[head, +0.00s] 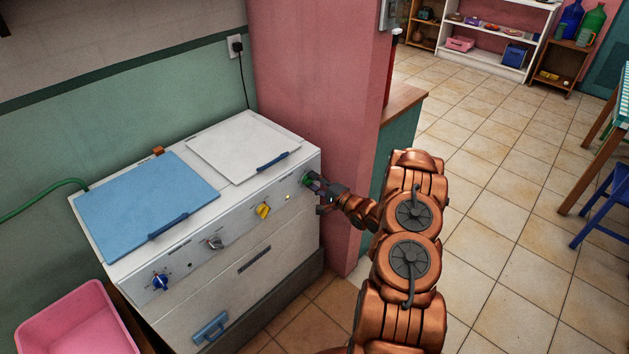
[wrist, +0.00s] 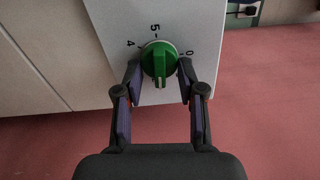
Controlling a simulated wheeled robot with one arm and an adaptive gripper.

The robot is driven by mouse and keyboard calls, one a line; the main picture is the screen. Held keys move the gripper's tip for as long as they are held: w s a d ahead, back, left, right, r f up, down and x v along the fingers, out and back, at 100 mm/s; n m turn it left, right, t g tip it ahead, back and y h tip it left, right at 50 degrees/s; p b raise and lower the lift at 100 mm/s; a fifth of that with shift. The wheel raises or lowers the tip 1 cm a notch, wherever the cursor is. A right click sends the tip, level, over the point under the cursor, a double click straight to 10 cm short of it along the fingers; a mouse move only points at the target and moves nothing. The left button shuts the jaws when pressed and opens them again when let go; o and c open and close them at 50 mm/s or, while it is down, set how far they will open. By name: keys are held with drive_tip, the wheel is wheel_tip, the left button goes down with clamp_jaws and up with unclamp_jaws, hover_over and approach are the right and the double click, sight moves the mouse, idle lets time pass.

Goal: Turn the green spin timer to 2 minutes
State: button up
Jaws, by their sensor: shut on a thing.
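The green spin timer (wrist: 160,62) is a round knob with a raised grip bar, on the white front panel (wrist: 190,25) of the washer. Numbers 0, 4 and 5 show around it; other marks are hidden by my fingers. In the wrist view my gripper (wrist: 160,82) has one finger on each side of the knob, shut on it. In the head view the green timer (head: 307,181) is at the panel's right end, partly covered by my gripper (head: 314,184).
A yellow knob (head: 263,210), a grey knob (head: 214,243) and a blue knob (head: 161,282) line the same panel. A blue lid (head: 140,200) and a white lid (head: 240,145) lie on top. A pink wall (head: 310,90) stands close behind.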

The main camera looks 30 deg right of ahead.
drive_tip(key=shift+d+m, duration=0.1)
drive_tip(key=shift+m, duration=0.5)
drive_tip(key=o, duration=1.1)
drive_tip(key=shift+o, duration=0.2)
drive_tip(key=v, duration=1.2)
